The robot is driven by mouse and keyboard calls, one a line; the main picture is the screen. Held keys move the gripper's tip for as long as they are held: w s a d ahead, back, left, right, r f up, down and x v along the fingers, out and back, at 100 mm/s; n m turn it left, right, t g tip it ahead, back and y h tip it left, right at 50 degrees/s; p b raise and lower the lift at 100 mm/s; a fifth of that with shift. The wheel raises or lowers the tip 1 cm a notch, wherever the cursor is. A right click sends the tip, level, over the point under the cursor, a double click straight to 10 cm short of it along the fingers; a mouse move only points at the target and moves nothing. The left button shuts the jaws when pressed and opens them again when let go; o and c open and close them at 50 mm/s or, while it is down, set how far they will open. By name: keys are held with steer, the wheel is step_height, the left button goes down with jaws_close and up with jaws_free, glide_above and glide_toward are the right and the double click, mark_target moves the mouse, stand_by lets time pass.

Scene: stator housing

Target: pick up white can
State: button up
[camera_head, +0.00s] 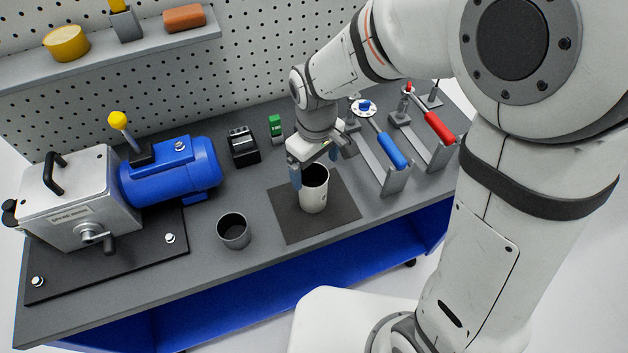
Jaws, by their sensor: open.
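A white can (314,194) stands upright on a dark square mat (289,222) near the middle of the bench. Its dark open top faces up. My gripper (316,165) is open and hangs from my arm at the can's upper rim. One finger shows at the can's left side, and the other is partly seen at the upper right. I cannot tell whether either finger touches the can.
A grey cup (234,232) stands left of the mat. A blue motor (172,175) with a grey housing (77,200) is farther left. A blue-handled clamp (391,152) and a red-handled clamp (438,127) stand at right. A black box (243,147) and green item (275,127) lie behind.

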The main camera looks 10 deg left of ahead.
mark_target(313, 175)
steer(key=f, duration=0.3)
steer(key=f+p, duration=0.1)
steer(key=f, duration=0.1)
steer(key=shift+s+a+f, duration=0.25)
steer(key=c, duration=1.2)
